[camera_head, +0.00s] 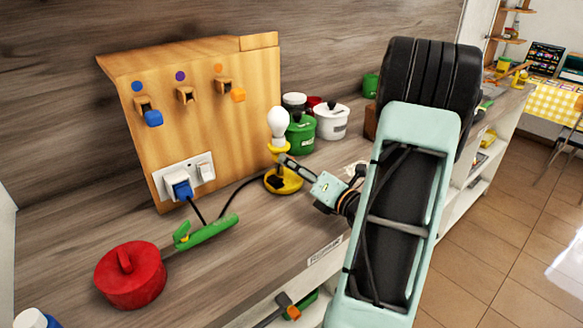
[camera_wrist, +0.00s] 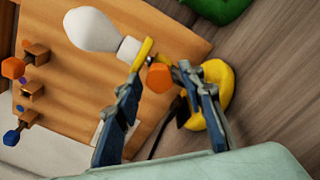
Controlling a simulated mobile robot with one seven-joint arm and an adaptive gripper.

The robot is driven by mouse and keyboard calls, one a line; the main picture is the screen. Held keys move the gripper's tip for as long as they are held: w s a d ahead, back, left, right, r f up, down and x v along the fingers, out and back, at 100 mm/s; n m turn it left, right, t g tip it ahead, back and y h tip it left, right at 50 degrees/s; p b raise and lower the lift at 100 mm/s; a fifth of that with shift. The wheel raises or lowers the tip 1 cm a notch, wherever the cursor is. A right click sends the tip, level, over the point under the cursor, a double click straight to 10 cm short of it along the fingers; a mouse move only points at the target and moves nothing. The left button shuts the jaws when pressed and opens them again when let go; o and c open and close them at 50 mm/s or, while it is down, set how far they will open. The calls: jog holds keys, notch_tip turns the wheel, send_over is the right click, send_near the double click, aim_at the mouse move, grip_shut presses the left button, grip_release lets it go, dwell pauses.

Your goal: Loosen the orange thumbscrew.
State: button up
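A yellow lamp (camera_head: 284,183) with a white bulb (camera_head: 278,122) stands on the wooden counter. In the wrist view, an orange thumbscrew (camera_wrist: 159,78) sits at the lamp's joint, between the bulb (camera_wrist: 92,29) and the round yellow base (camera_wrist: 217,88). My gripper (camera_wrist: 160,70) is open, with one finger on each side of the thumbscrew. Narrow gaps seem to show, but contact is hard to judge. In the head view, my gripper (camera_head: 287,163) is at the lamp's right side and the thumbscrew is hidden.
A wooden board (camera_head: 205,100) with hooks and a socket stands behind. Green (camera_head: 301,133) and white (camera_head: 332,122) pots are close behind the lamp. A blue plug's cable runs near the lamp.

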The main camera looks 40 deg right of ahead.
jog(key=s, duration=0.5)
jog(key=shift+s+d+p, duration=0.15)
jog(key=shift+d+p, duration=0.05)
jog(key=shift+p, duration=0.2)
jog(key=shift+s, duration=0.35)
jog(key=s, duration=0.8)
jog(key=s+d, duration=0.1)
jog(key=s, duration=0.3)
